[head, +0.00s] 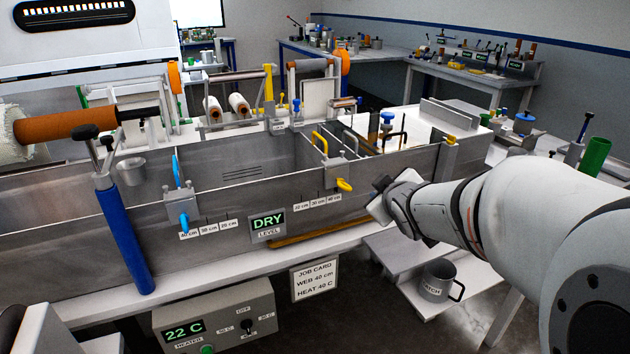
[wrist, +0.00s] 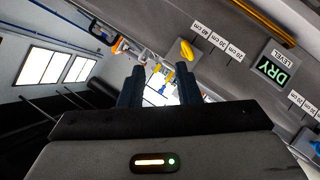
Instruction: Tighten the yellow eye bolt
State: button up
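The yellow eye bolt (head: 344,185) sticks out from a grey clamp block (head: 337,174) on the front wall of the steel bath (head: 290,195), right of middle in the head view. In the wrist view the yellow eye bolt (wrist: 187,50) shows above the right finger's tip, beside the bath wall. My gripper (head: 376,198) is just right of the bolt in the head view, apart from it. In the wrist view my gripper (wrist: 160,80) has its two dark fingers spread with nothing held between them.
A blue eye bolt (head: 183,217) sits on a similar clamp further left. A display reading DRY (head: 268,222) is on the bath front. A job card (head: 315,280) hangs below the ledge. A grey mug (head: 438,281) stands on a low step under my arm.

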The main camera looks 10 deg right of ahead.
aim_at(349, 191)
jog(key=w+a+f+n+t+y+b, duration=0.1)
jog(key=w+f+n+y+b, duration=0.1)
jog(key=w+f+n+t+y+b, duration=0.1)
jog(key=w+f+n+y+b, duration=0.1)
jog(key=w+f+n+b, duration=0.1)
jog(key=w+a+f+n+t+y+b, duration=0.1)
jog(key=w+f+n+t+b, duration=0.1)
jog(key=f+b, duration=0.1)
jog(key=shift+w+a+n+y, duration=0.2)
jog(key=shift+a+n+y, duration=0.1)
jog(key=shift+y, duration=0.1)
jog(key=x, duration=0.7)
jog(key=shift+w+a, duration=0.25)
jog(key=shift+w, duration=0.05)
grip_shut()
